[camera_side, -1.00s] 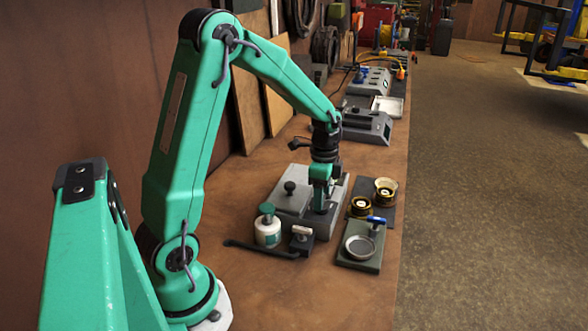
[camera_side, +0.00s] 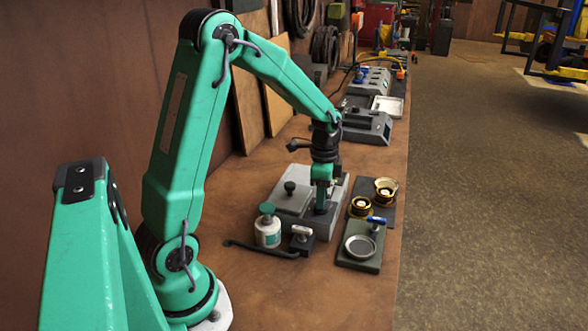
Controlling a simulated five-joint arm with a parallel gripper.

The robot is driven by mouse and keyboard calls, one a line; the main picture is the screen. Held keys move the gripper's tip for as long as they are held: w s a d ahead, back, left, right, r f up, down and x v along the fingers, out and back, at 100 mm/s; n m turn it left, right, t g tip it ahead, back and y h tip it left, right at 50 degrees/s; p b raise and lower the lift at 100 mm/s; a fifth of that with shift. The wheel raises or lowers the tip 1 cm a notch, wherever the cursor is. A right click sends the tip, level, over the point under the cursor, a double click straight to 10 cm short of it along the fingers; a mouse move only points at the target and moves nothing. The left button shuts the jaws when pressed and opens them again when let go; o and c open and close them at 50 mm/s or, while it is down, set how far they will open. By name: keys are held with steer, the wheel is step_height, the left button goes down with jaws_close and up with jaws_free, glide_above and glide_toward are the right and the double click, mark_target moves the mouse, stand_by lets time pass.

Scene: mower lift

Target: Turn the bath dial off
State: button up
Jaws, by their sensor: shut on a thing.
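The grey bath (camera_side: 301,220) stands on the bench, with a lid (camera_side: 287,201) that has a black knob (camera_side: 290,187). My gripper (camera_side: 321,207) points straight down at the right part of the bath top. Its jaws are shut on the bath dial, which is mostly hidden behind the fingers. The dial's markings and its exact angle cannot be made out from here.
In front of the bath are a white bottle with a green cap (camera_side: 267,228), a small block with a pale handle (camera_side: 302,240) and a black bar (camera_side: 260,249). To the right are a plate with a round dish (camera_side: 361,247) and gold-rimmed cups (camera_side: 385,188). Instrument boxes (camera_side: 368,126) stand farther back.

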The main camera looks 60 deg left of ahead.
steer(key=n, duration=0.3)
steer(key=shift+n, duration=0.4)
steer(key=n, duration=0.4)
steer(key=shift+n, duration=0.3)
steer(key=n, duration=0.4)
steer(key=shift+n, duration=2.2)
steer(key=o, duration=1)
steer(key=shift+r, duration=3.95)
